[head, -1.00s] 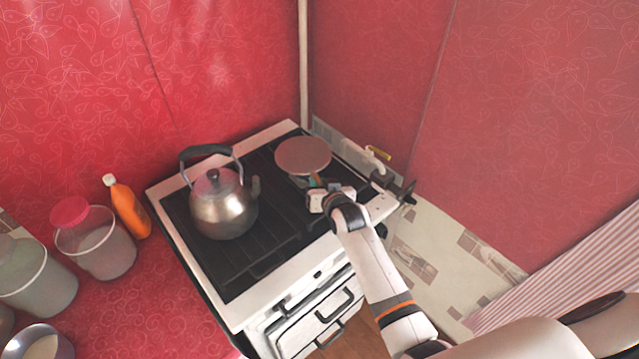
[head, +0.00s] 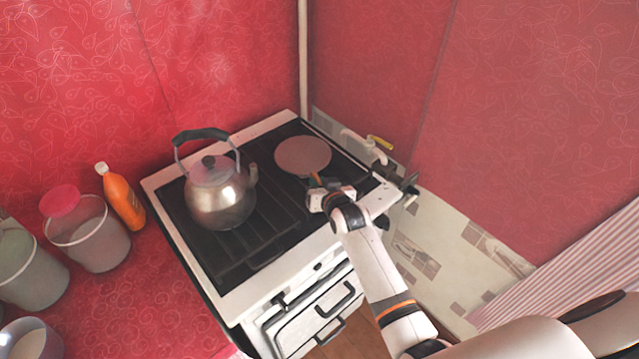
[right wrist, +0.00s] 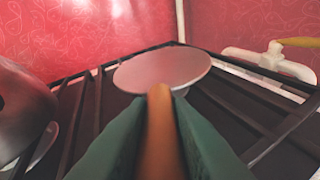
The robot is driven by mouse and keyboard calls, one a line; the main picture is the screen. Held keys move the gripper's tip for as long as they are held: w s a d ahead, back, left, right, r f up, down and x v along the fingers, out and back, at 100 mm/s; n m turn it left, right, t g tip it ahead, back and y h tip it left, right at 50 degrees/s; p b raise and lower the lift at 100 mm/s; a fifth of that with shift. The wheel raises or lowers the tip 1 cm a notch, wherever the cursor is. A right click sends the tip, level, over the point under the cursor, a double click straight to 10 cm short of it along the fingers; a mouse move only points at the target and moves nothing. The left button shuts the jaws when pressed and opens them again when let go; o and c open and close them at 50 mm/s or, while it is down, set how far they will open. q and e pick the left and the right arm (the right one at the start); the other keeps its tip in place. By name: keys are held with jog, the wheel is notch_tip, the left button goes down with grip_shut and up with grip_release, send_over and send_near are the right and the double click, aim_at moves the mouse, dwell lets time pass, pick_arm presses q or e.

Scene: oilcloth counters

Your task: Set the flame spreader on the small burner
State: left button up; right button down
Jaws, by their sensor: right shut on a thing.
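The flame spreader is a flat round grey-pink disc (head: 302,156) with an orange-brown handle (right wrist: 160,128). My right gripper (head: 318,184) is shut on that handle, and its green fingers flank it in the right wrist view. The disc is over the back right part of the stove's dark grate (head: 262,160). It looks almost level and very close to the bars; I cannot tell whether it touches them. The small burner is not distinguishable; the disc may cover it. My left gripper is out of view.
A steel kettle (head: 220,196) stands on the left of the stove (head: 252,304). A pipe with a yellow-handled tap (head: 364,146) is behind the right edge. An orange bottle (head: 122,198) and lidded tubs stand on the red counter to the left. The front grate is clear.

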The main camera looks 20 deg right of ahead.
jog(key=shift+f+b, duration=0.3)
jog(key=shift+f, duration=0.15)
jog(key=c, duration=1.2)
grip_release()
jog(key=shift+f, duration=0.1)
jog(key=v, duration=1.2)
jog(key=shift+b, duration=0.4)
